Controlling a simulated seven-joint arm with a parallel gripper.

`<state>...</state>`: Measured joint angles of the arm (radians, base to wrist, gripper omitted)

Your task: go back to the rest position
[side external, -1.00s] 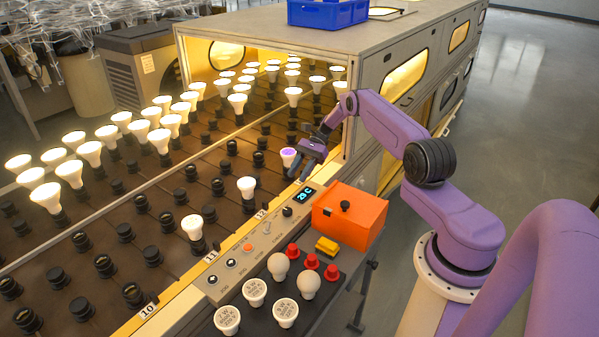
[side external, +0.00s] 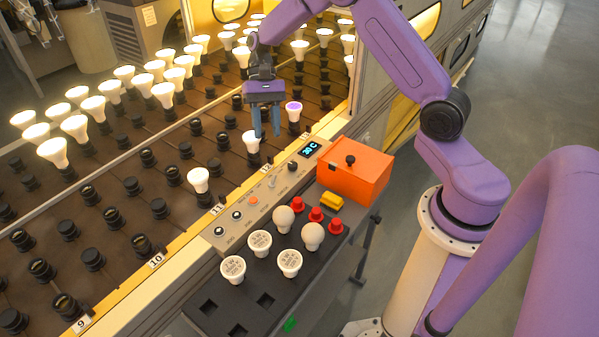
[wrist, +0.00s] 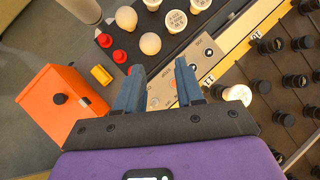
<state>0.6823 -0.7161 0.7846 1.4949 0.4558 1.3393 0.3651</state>
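My gripper (side external: 267,133) hangs with its fingers pointing down over the socket rows, left of a bulb with a purple face (side external: 294,107). Its two fingers are apart with nothing between them. In the wrist view my gripper (wrist: 157,75) also shows spread, empty fingers, with the control panel (wrist: 197,56) below. I cannot tell how high the fingertips are above the bulbs.
An orange box (side external: 354,174) and a dark tray (side external: 209,303) with several bulbs, red caps and a yellow block (side external: 331,201) lie at the front. Lit bulbs (side external: 96,104) stand in rows at left. The grey oven housing (side external: 375,80) stands behind the purple-faced bulb.

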